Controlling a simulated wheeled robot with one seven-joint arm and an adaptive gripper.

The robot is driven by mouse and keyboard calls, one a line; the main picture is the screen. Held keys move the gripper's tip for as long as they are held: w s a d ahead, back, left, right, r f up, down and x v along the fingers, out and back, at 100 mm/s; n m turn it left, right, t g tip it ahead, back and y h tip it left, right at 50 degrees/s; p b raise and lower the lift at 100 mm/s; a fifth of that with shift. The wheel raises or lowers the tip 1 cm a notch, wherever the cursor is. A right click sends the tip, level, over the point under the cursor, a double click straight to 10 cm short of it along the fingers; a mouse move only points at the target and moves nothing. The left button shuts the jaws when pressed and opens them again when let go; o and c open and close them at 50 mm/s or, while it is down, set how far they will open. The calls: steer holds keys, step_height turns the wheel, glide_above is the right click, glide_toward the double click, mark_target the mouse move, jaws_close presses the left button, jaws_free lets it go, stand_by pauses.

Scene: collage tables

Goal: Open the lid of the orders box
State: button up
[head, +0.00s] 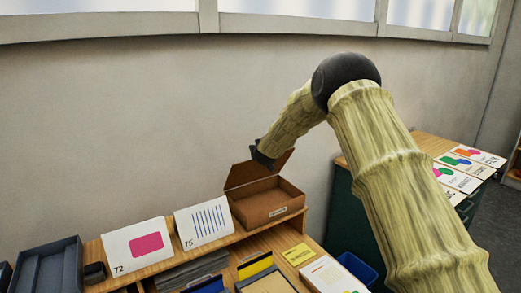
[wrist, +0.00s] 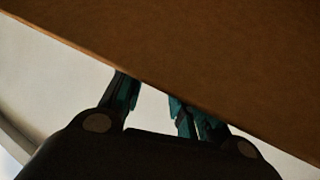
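The orders box (head: 262,208) is a brown box with a small pale label on its front, standing on the wooden shelf in the head view. Its lid (head: 246,172) is raised and tilted up at the back, so the inside shows. My gripper (head: 262,158) is at the lid's upper edge. In the wrist view the brown lid (wrist: 220,60) fills the upper right and hides the fingertips. My gripper's fingers (wrist: 152,95) stand apart there with a gap between them, and I see nothing held in it. I cannot tell whether they touch the lid.
Cards 72 (head: 138,246) and 75 (head: 202,221) stand left of the box. A grey tray (head: 48,268) is at far left. A blue bin (head: 357,268) is below right. The wall (head: 120,120) rises behind. Papers lie on another table (head: 432,143) at right.

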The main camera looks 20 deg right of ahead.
steer(key=shift+o, duration=1.3)
steer(key=shift+a+f, duration=0.5)
steer(key=shift+f, duration=0.35)
steer(key=shift+s+r, duration=0.1)
steer(key=shift+d, duration=0.1)
steer(key=shift+s+a+r+p, duration=0.1)
steer(key=shift+a+r+p, duration=0.15)
steer(key=shift+r, duration=0.15)
steer(key=shift+s+a+r+p, duration=0.1)
steer(key=shift+r+p, duration=0.1)
steer(key=shift+r, duration=0.2)
steer(key=shift+s+a+r, duration=0.1)
steer(key=shift+s+r, duration=0.15)
steer(key=shift+r, duration=0.2)
steer(key=shift+s+a+r, duration=0.1)
steer(key=shift+s+r, duration=0.15)
steer(key=shift+r, duration=0.2)
steer(key=shift+s+d+r+p, duration=0.1)
steer(key=shift+s+r+p, duration=0.35)
steer(key=shift+r, duration=0.15)
steer(key=shift+s+a+r, duration=0.3)
steer(key=shift+s+r, duration=0.15)
steer(key=shift+r, duration=0.15)
steer(key=shift+s+a+r+p, duration=0.3)
steer(key=shift+s+r+p, duration=0.2)
steer(key=shift+s+r, duration=0.45)
steer(key=shift+s+a+r+p, duration=0.25)
steer(key=shift+s+r+p, duration=0.2)
steer(key=shift+s+r, duration=0.5)
